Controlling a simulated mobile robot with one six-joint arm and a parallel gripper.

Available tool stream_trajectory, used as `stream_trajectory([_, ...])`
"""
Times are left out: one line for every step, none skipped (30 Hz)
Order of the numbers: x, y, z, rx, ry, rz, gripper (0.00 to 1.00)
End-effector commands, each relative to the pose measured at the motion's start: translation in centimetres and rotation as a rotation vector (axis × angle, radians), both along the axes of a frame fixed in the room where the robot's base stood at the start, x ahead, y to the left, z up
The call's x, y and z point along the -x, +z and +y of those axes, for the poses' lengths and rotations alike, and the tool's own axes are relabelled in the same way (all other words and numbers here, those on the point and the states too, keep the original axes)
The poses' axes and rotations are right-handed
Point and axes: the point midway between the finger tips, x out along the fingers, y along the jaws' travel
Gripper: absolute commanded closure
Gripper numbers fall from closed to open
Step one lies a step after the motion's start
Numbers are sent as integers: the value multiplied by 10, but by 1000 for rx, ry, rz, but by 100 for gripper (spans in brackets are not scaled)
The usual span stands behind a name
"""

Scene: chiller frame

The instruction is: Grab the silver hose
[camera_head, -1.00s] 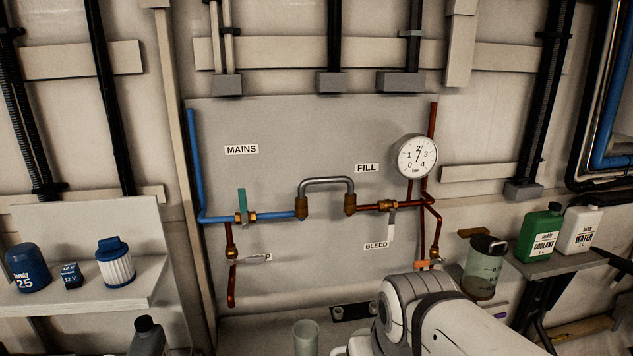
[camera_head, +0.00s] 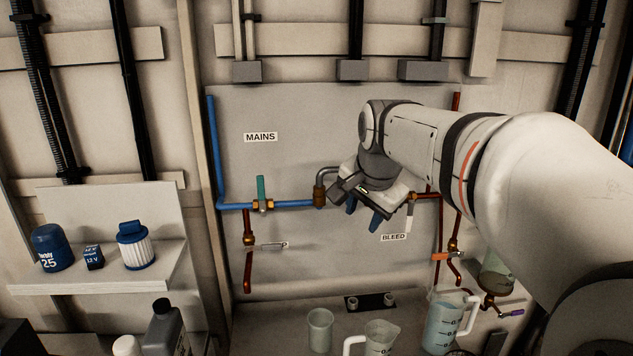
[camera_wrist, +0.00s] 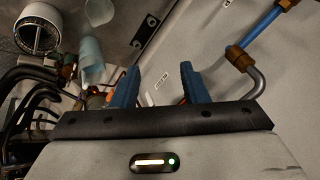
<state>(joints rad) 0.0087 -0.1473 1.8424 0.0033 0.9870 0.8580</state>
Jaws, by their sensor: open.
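The silver hose (camera_head: 322,178) is a grey bent loop on the wall panel. Its left end sits in a brass fitting (camera_head: 319,198); the rest is hidden behind my gripper in the head view. My gripper (camera_head: 364,213) is open and empty in front of the panel, its blue fingers pointing down. In the wrist view the hose (camera_wrist: 259,82) bends down from a brass fitting (camera_wrist: 240,60), right of my gripper's fingers (camera_wrist: 160,76) and not between them. Its lower part is hidden behind the gripper body.
The blue mains pipe (camera_head: 285,204) with a green-handled valve (camera_head: 261,190) runs left of the hose. Copper pipes (camera_head: 439,240) and the bleed valve are to the right. Jugs (camera_head: 380,338) stand below. A shelf (camera_head: 110,278) with a filter is at left.

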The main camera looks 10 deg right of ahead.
Motion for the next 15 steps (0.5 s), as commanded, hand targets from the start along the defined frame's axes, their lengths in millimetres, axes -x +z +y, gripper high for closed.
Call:
stream_trajectory([-25, 10, 1, -40, -79, -16, 60])
stream_trajectory([-38, 17, 1, -68, -133, -27, 60])
stream_trajectory([-55, 25, 1, -104, -199, -42, 60])
stream_trajectory([-67, 30, 2, -131, -248, -51, 60])
stream_trajectory([-78, 35, 2, -157, -294, -60, 60])
stream_trajectory([-91, 41, 2, -190, -351, -72, 60])
stream_trajectory([-101, 46, 3, -213, -390, -81, 60])
stream_trajectory([-109, 50, 3, -236, -427, -88, 60])
stream_trajectory([-119, 54, 3, -262, -469, -97, 60])
stream_trajectory([-125, 56, 3, -280, -497, -103, 60])
stream_trajectory([-131, 58, 3, -296, -523, -107, 60])
stream_trajectory([-137, 61, 3, -314, -550, -113, 60])
stream_trajectory([-140, 63, 4, -325, -567, -115, 60])
stream_trajectory([-143, 64, 4, -333, -580, -119, 60])
stream_trajectory([-146, 64, 4, -343, -595, -121, 60])
